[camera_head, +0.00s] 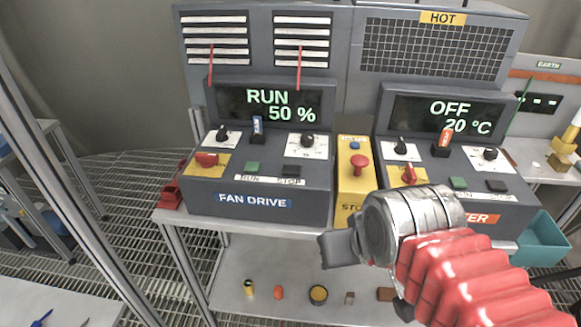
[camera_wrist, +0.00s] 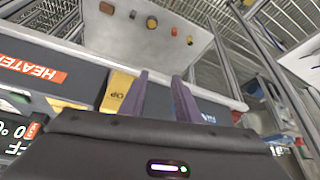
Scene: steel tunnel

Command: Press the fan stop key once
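The fan drive box (camera_head: 258,202) stands on the bench at the left in the head view. Its display reads RUN, 50 %. The dark stop key (camera_head: 291,171), labelled STOP, sits on the sloped panel to the right of the green run key (camera_head: 253,168). My gripper (camera_head: 338,248) is in front of and below the panel, to the right of the stop key and apart from it. In the wrist view its two fingers (camera_wrist: 160,77) show a gap with nothing between them, so it is open. The stop key cannot be made out in the wrist view.
A yellow box with a red mushroom button (camera_head: 359,164) stands right of the fan drive. The heater box (camera_head: 447,125) beyond it reads OFF, 20 °C; my arm covers part of its front. Small objects lie on the lower shelf (camera_head: 235,309). Thin red streamers hang at the grilles.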

